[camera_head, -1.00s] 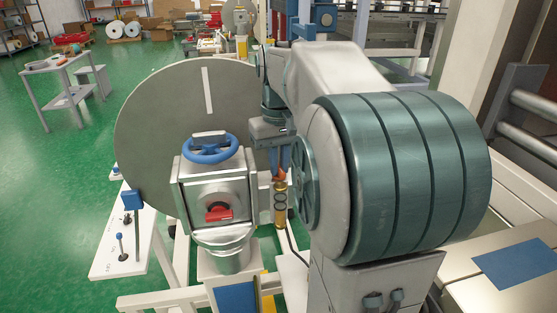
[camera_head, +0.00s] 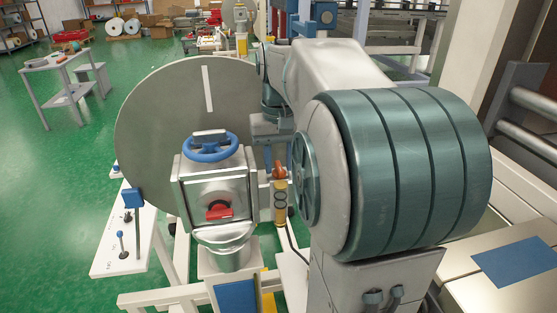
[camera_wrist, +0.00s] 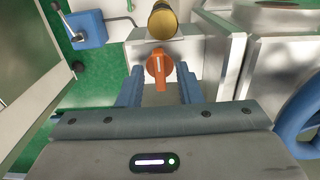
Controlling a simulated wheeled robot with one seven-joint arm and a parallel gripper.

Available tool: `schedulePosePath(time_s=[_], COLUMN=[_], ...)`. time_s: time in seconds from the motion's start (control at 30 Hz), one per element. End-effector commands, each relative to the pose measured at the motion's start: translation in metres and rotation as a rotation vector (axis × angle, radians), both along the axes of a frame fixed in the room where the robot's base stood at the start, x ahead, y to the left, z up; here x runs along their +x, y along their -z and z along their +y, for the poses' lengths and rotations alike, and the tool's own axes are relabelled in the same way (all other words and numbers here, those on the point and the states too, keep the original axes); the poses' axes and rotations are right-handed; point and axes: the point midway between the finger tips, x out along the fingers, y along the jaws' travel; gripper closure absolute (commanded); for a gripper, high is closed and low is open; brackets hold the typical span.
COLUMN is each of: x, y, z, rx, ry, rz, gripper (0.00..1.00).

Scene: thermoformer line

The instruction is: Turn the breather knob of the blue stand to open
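The orange breather knob (camera_wrist: 157,64) has a white line along its handle, which runs roughly up and down in the wrist view. It sits on a pale metal block below a brass cylinder (camera_wrist: 163,20). In the head view the knob (camera_head: 279,171) shows at the top of the brass cylinder (camera_head: 280,200), right of a metal valve body on a stand with a blue panel (camera_head: 236,298). My gripper (camera_wrist: 158,86) is open, one blue finger on each side below the knob, with visible gaps. In the head view the gripper (camera_head: 268,166) is partly hidden by my arm.
A blue handwheel (camera_head: 210,150) tops the valve body, and a red knob (camera_head: 218,212) is on its front. A large grey disc (camera_head: 150,130) stands behind. A side table with small levers (camera_head: 122,255) is at left.

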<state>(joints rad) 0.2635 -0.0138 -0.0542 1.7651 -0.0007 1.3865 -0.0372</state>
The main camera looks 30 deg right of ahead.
Motion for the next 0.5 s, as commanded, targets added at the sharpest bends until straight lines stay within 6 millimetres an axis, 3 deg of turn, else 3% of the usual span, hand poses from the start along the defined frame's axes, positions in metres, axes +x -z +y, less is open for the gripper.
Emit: schedulePosePath(time_s=[0.33, 0.5], x=[0.0, 0.0], y=[-0.002, -0.024], z=[0.0, 0.0], rx=[0.001, 0.0], ry=[0.0, 0.0], rz=[0.002, -0.001], gripper=[0.67, 0.67])
